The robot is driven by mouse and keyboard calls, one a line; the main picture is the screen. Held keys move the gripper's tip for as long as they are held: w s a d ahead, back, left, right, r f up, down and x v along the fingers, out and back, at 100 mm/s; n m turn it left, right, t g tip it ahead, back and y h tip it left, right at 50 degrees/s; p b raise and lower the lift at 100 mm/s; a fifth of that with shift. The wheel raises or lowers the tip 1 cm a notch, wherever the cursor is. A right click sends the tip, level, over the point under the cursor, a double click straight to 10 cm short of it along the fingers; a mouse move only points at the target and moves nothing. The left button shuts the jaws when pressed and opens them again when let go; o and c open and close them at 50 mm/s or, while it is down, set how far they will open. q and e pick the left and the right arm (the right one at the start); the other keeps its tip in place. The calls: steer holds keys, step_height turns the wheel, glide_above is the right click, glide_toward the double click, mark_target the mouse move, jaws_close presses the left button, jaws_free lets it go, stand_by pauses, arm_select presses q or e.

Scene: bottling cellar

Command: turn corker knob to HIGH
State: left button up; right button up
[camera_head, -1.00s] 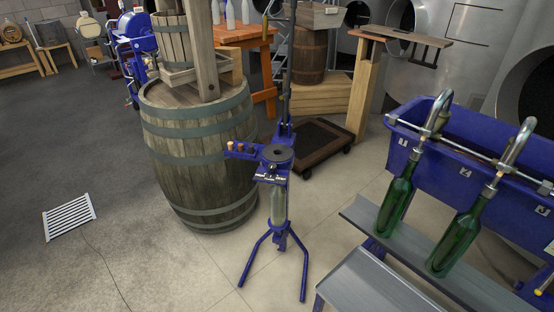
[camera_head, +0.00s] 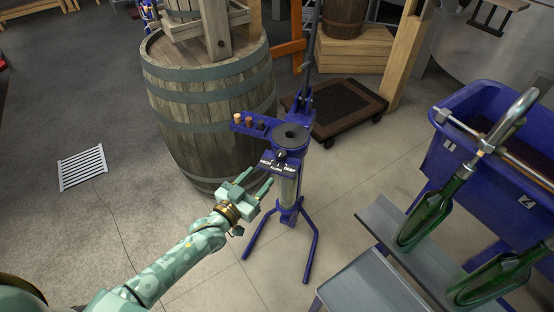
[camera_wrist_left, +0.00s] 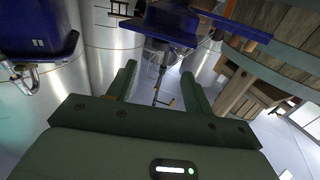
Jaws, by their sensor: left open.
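The blue floor corker (camera_head: 291,133) stands upright on its splayed legs in the middle of the head view. Its knob (camera_head: 281,156) is a small dark piece on the front plate, between pale labels too small to read, so I cannot tell its setting. My left gripper (camera_head: 256,181) is open and empty, just left of and below the knob, apart from it. In the left wrist view my open left gripper (camera_wrist_left: 160,82) has blue corker parts (camera_wrist_left: 172,22) beyond its fingers; the knob cannot be made out there. My right gripper is not in view.
A wooden barrel (camera_head: 212,105) stands close behind and left of the corker. Several corks (camera_head: 249,122) sit on its blue side arm. A metal bench (camera_head: 372,285) and a blue trough (camera_head: 478,135) with green bottles (camera_head: 425,222) are at right.

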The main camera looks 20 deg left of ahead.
mark_target(278, 157)
arm_select(q)
steer(key=b+x, duration=0.1)
steer(key=x, duration=0.3)
steer(key=b+x, duration=0.1)
steer(key=x, duration=0.3)
steer(key=shift+w+d+f, duration=0.1)
steer(key=shift+w+f, duration=0.15)
steer(key=shift+w, duration=0.1)
steer(key=shift+w+d+r+b, duration=0.1)
steer(key=shift+w+d+b, duration=0.05)
steer(key=shift+w+b, duration=0.2)
steer(key=shift+c, duration=0.3)
steer(key=c, duration=0.9)
